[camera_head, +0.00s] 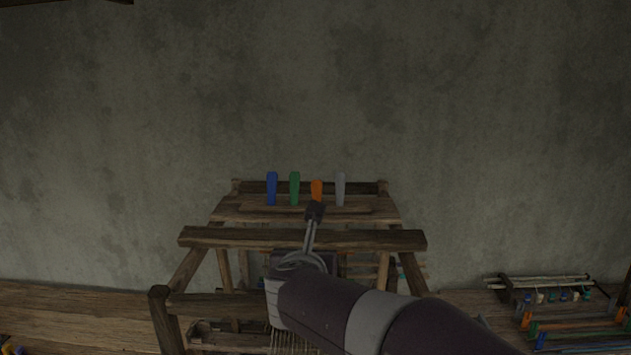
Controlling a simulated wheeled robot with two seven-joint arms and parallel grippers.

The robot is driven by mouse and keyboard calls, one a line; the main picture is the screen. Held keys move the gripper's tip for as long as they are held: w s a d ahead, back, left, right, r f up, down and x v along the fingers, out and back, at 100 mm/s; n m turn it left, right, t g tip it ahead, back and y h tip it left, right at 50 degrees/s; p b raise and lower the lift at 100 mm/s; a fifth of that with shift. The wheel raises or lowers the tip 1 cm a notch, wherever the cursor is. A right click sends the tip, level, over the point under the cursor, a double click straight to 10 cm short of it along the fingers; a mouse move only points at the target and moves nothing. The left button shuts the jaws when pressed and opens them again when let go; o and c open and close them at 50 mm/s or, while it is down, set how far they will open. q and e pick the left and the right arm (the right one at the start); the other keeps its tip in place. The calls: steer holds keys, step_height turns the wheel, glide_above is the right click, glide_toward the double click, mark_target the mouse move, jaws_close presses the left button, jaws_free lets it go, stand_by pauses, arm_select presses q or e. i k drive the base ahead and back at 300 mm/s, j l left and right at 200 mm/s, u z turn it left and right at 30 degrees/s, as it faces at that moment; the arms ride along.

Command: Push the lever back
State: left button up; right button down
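Four levers stand in a row on top of the wooden loom (300,239): blue (272,188), green (294,188), orange (316,189) and grey (340,189). The orange lever's top is a little lower than the others. My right gripper (315,211) reaches up from the lower right, its fingers close together and seemingly shut. Its dark tips are directly in front of the orange lever and hide its lower part. I cannot tell if they touch it. My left gripper is not in view.
The loom's front crossbar (210,238) runs below the levers, under my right gripper. A rack with coloured spools (550,296) stands on the table at the right. A grey wall (300,90) is behind. The table (75,312) at the left is mostly clear.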

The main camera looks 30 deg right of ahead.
mark_target(317, 184)
steer(key=i+l, duration=0.65)
steer(key=i, duration=0.1)
